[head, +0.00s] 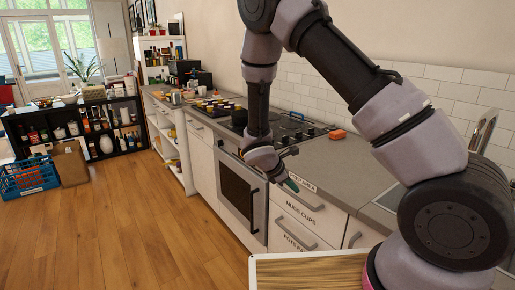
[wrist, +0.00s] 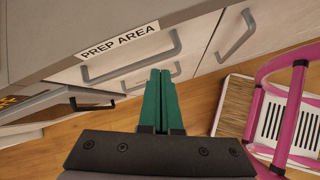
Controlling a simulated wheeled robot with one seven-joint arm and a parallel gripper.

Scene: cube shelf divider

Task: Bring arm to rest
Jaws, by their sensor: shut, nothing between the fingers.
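My gripper (head: 291,184) is at the end of my arm, in front of the kitchen counter's drawer fronts. In the wrist view my gripper (wrist: 160,72) shows two green fingers pressed together with nothing between them. The fingertips point toward the drawer handle below the "PREP AREA" label (wrist: 119,40); I cannot tell whether they touch anything. My arm (head: 375,95) is raised and bent, reaching from the lower right over the counter and down to the drawers.
The counter (head: 325,165) holds a stove (head: 275,124) and an orange item (head: 338,134). An oven (head: 238,185) sits below. Dark shelves (head: 90,135) and a blue crate (head: 28,178) stand at the far left. The wooden floor (head: 130,235) at left is clear.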

